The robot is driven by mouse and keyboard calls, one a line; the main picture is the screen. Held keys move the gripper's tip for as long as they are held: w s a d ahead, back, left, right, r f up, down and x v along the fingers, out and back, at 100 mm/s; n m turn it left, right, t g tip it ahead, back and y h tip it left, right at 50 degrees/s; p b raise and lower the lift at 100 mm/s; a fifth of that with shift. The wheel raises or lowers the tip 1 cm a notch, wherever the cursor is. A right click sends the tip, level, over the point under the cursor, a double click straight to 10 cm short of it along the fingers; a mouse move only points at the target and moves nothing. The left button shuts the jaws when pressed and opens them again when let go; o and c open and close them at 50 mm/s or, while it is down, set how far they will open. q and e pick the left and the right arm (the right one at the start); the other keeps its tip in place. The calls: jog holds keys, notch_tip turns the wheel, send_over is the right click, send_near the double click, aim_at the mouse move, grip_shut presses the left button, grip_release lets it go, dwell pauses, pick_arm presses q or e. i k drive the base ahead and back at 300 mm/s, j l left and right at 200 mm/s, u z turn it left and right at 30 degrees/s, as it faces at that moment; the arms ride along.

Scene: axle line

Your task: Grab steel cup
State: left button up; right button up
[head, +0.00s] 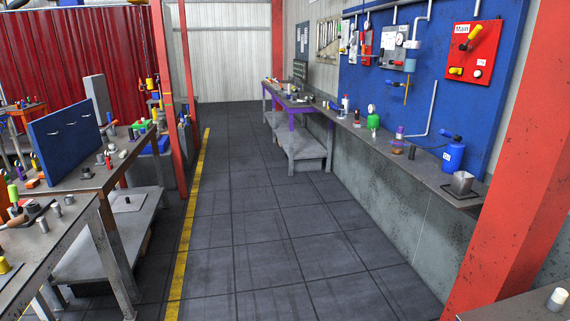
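A steel cup (462,183), grey and metallic, stands upright near the close end of the long narrow shelf (425,170) along the right wall. It sits in front of and to the right of a blue canister (453,156). Neither of my grippers is in view, so I cannot see whether they are open or shut.
Dark tiled floor (270,240) lies open between the shelf and the workbenches (80,182) on the left. A red pillar (526,160) stands close on the right. A table corner with a small pale cylinder (557,299) is at bottom right. Bottles line the shelf.

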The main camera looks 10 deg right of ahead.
aim_at(462, 180)
jog(key=i+z, duration=0.3)
jog(key=i, duration=0.25)
jog(key=i+j+z, duration=0.1)
jog(key=i+z, duration=0.25)
jog(key=i, duration=0.2)
jog(key=i+j+z, duration=0.3)
jog(key=i, duration=0.2)
